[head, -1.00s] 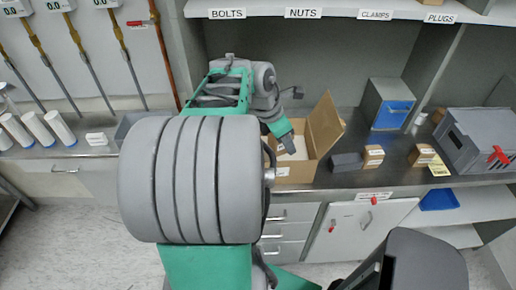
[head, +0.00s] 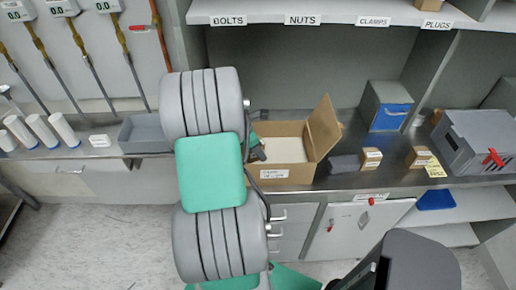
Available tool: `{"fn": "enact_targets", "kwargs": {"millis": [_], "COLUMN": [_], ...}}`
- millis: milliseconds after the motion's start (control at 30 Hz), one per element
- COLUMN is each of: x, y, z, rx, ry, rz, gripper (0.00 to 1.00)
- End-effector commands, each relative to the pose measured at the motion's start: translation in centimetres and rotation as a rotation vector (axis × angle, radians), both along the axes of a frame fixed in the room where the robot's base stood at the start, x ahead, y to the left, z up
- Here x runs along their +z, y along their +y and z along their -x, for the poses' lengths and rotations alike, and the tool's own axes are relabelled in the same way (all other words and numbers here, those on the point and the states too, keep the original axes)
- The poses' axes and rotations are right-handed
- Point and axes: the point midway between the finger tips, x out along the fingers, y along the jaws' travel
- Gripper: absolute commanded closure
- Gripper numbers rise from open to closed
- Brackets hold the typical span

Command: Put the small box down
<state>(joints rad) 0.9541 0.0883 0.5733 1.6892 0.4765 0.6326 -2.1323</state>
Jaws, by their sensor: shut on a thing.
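My gripper (head: 258,152) shows only in part, as a dark shape behind my arm at the left side of the open cardboard carton. It is shut, and the small box in it is hidden from this view. The carton (head: 288,175) stands on the steel counter with its right flap raised and a white label on its front. Its inside looks pale and flat. Two small brown boxes with white labels stand to the right, one (head: 371,159) beside a dark grey block and one (head: 419,157) near a yellow note.
The dark grey block (head: 344,164) lies right of the carton. A blue-fronted bin (head: 388,115) and a large grey case (head: 476,140) stand farther right. A grey open tray (head: 146,135) is at left. A labelled shelf (head: 340,11) hangs above the counter (head: 330,180).

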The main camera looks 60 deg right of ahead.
Motion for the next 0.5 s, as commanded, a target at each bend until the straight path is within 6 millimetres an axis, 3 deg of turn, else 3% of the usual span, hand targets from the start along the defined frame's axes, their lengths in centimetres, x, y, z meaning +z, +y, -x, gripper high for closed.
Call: {"fn": "enact_targets", "kwargs": {"millis": [100, 133, 400, 500], "x": [-0.31, -0.37, -0.29, -0.28], "y": [-0.01, 0.01, 0.01, 0.01], "z": [0.0, 0.01, 0.02, 0.02], "rx": [0.0, 0.001, 0.001, 0.001], "ry": [0.0, 0.0, 0.0, 0.0], "rz": [0.0, 0.0, 0.0, 0.0], "gripper": [1.0, 0.54, 0.33, 0.33]}}
